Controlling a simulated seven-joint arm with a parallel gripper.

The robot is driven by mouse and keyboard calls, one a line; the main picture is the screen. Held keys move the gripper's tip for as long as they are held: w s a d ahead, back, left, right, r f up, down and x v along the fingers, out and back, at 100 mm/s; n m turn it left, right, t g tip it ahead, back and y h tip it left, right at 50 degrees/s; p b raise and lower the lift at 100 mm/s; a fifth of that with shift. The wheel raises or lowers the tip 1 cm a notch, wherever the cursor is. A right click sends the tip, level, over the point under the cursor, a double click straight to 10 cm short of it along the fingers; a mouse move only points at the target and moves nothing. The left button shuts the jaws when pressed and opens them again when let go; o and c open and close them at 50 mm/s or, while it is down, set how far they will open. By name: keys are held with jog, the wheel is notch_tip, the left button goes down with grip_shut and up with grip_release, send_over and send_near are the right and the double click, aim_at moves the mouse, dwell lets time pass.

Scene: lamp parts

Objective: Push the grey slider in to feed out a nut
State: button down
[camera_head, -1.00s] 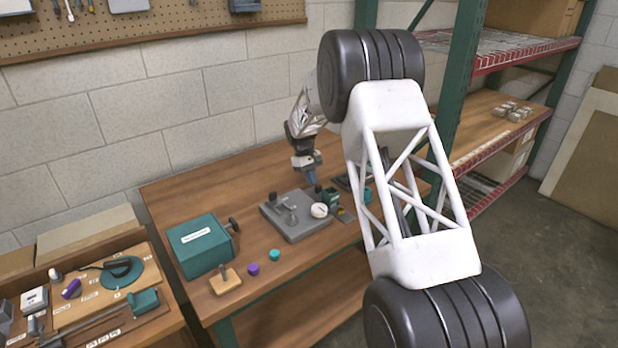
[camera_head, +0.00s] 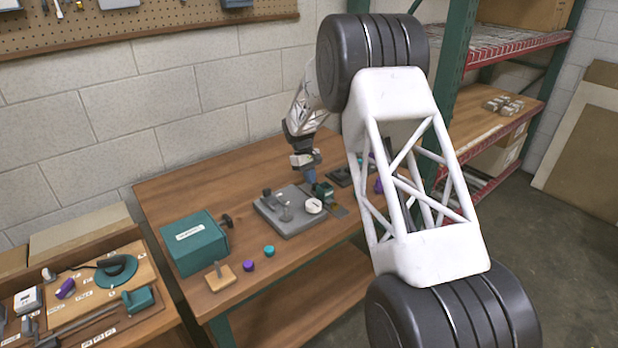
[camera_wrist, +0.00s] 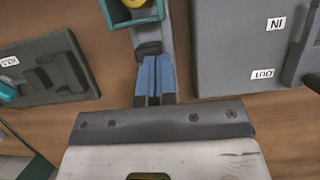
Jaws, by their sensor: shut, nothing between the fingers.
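The nut feeder is a small green hopper (camera_head: 324,191) beside the grey base plate in the head view. In the wrist view its green rim (camera_wrist: 122,20) is at the top, with something yellow inside. The grey slider (camera_wrist: 149,32) runs below the hopper and has a dark rounded end (camera_wrist: 149,49). My gripper (camera_wrist: 153,60) has its blue fingers pressed together and empty. The fingertips are right at the slider's dark end, in line with it; I cannot tell whether they touch. In the head view my gripper (camera_head: 311,179) is low over the table, behind the hopper.
A grey plate (camera_wrist: 230,70) with IN and OUT labels lies close on the right in the wrist view. A dark grey fixture (camera_wrist: 75,65) lies on the left. A green box (camera_head: 195,245) and small purple and teal pieces stand farther off on the table.

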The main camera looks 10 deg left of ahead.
jog(key=shift+f, duration=0.1)
jog(key=shift+w+a, duration=0.5)
jog(key=shift+a, duration=0.05)
jog(key=shift+w+a+r, duration=0.25)
jog(key=shift+w+a, duration=0.25)
jog(key=shift+w, duration=0.05)
jog(key=shift+w+a+r, duration=0.25)
jog(key=shift+w+a, duration=0.25)
jog(key=v, duration=0.9)
jog(key=shift+r, duration=0.1)
jog(key=shift+w+a, duration=0.3)
jog(key=shift+w, duration=0.35)
jog(key=shift+f, duration=0.2)
